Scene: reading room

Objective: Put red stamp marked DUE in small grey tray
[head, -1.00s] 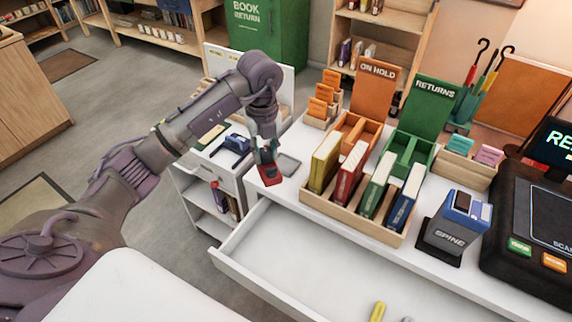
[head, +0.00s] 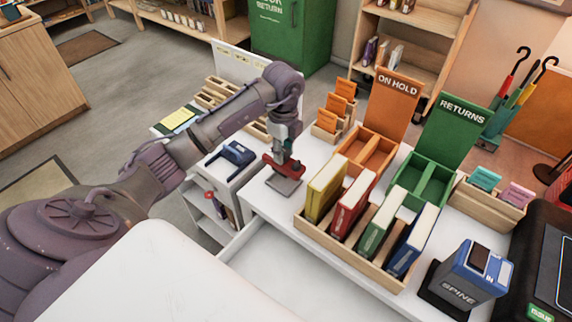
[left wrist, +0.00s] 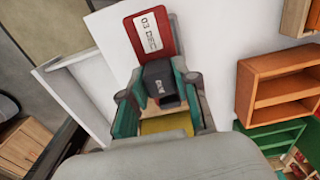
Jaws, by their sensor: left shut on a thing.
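The red stamp (head: 284,164) is in my left gripper (head: 285,150), above or at the back part of the small grey tray (head: 286,185). I cannot tell whether it touches the tray. In the left wrist view the teal fingers of my left gripper (left wrist: 161,98) are closed around the dark handle of the red stamp (left wrist: 150,42). Its white label shows a date-like print; I cannot make out DUE clearly. My right gripper is not in view.
A wooden rack (head: 309,228) of several books stands right of the tray. An orange ON HOLD box (head: 376,147) and a green RETURNS box (head: 430,172) are behind it. A blue device (head: 238,153) lies to the left. A drawer (head: 262,262) is open in front.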

